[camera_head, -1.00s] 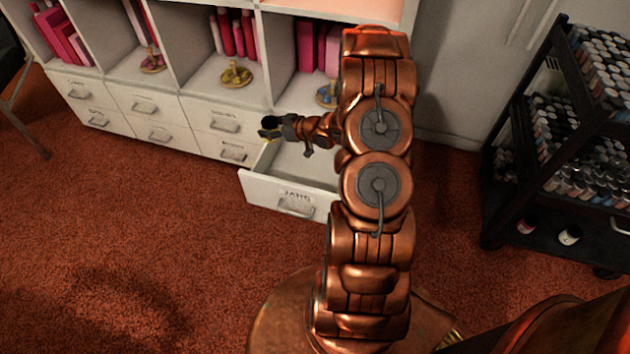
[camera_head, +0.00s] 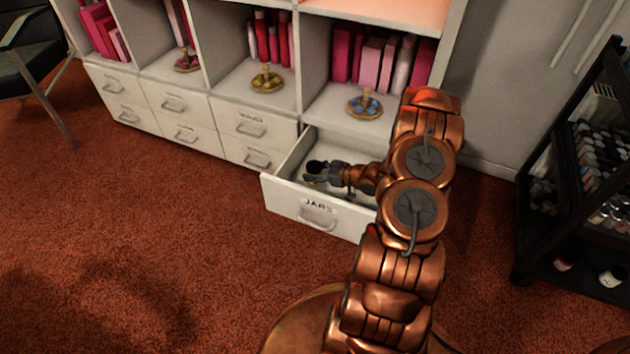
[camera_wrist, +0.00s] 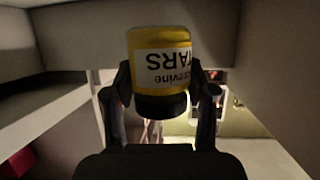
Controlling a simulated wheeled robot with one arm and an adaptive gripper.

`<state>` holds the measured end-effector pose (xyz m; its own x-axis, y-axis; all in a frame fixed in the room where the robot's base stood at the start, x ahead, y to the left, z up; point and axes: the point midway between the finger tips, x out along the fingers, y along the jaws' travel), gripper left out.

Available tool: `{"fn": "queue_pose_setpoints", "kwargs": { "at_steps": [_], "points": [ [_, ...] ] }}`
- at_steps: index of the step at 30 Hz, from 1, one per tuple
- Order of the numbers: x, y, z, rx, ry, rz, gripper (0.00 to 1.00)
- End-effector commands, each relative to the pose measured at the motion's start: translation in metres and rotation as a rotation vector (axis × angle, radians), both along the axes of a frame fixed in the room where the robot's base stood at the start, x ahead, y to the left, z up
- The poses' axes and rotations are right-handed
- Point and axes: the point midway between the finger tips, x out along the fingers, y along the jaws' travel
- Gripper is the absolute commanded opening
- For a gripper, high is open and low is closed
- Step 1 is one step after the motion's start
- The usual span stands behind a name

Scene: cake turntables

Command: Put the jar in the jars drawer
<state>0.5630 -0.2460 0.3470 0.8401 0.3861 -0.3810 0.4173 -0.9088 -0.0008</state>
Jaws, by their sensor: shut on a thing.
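The jar (camera_wrist: 160,62) has a yellow and white label and a dark lid, and it sits between the two fingers of my gripper (camera_wrist: 162,100) in the wrist view. In the head view my gripper (camera_head: 318,178) is shut on it, and the jar's dark end (camera_head: 315,166) shows at the fingertips. The jars drawer (camera_head: 308,211), a white drawer marked "JARS", is pulled open. My gripper and the jar are over or within the drawer's opening, near its left side; I cannot tell whether the jar touches the drawer floor.
A white shelf unit (camera_head: 305,62) with pink books and several small turntables stands behind the drawer. Shut drawers (camera_head: 250,128) lie to its left. A dark rack of bottles (camera_head: 572,170) stands at right. The red carpet in front is clear.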

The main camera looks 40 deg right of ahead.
Motion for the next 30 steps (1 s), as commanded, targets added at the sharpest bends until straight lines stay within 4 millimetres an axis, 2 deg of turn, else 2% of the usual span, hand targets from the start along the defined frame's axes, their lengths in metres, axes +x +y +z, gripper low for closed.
{"fn": "queue_pose_setpoints", "kwargs": {
  "at_steps": [10,19,30],
  "points": [
    [0.000,0.000,-0.038,0.000,0.000,-0.001,0.17],
    [0.000,0.000,-0.038,-0.001,-0.001,-0.001,0.17],
    [0.000,0.000,-0.047,-0.001,-0.001,-0.001,0.17]
  ]
}}
